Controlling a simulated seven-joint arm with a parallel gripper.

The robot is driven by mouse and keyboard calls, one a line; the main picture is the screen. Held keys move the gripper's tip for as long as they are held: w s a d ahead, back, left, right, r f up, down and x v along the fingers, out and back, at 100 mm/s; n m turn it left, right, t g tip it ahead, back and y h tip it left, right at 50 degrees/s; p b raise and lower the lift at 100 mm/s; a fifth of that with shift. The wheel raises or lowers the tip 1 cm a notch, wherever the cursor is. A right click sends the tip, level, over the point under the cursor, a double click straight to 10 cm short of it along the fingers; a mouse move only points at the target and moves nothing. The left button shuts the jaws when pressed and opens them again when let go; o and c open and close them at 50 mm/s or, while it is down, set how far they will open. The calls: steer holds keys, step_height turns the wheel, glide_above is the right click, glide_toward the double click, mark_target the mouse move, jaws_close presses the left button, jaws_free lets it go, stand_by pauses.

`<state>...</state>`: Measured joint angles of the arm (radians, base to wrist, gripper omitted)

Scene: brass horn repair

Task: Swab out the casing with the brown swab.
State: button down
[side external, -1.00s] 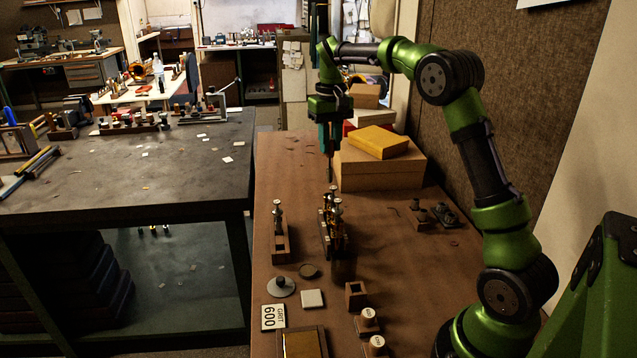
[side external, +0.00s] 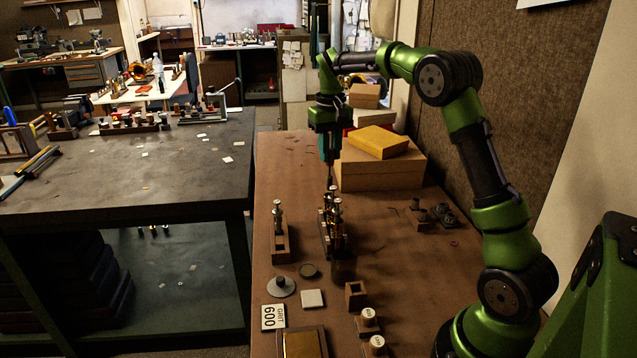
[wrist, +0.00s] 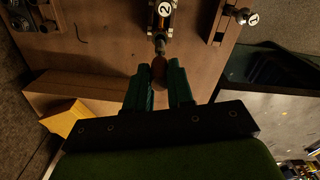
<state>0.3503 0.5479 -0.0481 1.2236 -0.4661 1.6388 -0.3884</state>
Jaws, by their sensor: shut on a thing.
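My gripper (side external: 329,158) is shut on the brown handle of the swab (wrist: 158,72), which shows between my teal fingers (wrist: 160,88) in the wrist view. The swab's thin shaft points down to the brass valve casing block (side external: 326,235) in the middle of the bench. In the wrist view the shaft's lower end meets the near end of the casing block (wrist: 163,30), beside a part with a round "2" label. Whether the swab's tip is inside a casing bore or just above it, I cannot tell.
A wooden holder (side external: 281,245) with an upright valve, labelled "1" in the wrist view, stands left of the block. Small parts (side external: 430,214) lie to the right. A grit card (side external: 273,317) and knobs sit in front.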

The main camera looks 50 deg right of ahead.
mark_target(330, 176)
steer(key=shift+f, duration=4)
steer(key=shift+r, duration=0.1)
stand_by(0.3)
steer(key=shift+r, duration=1.4)
stand_by(2.0)
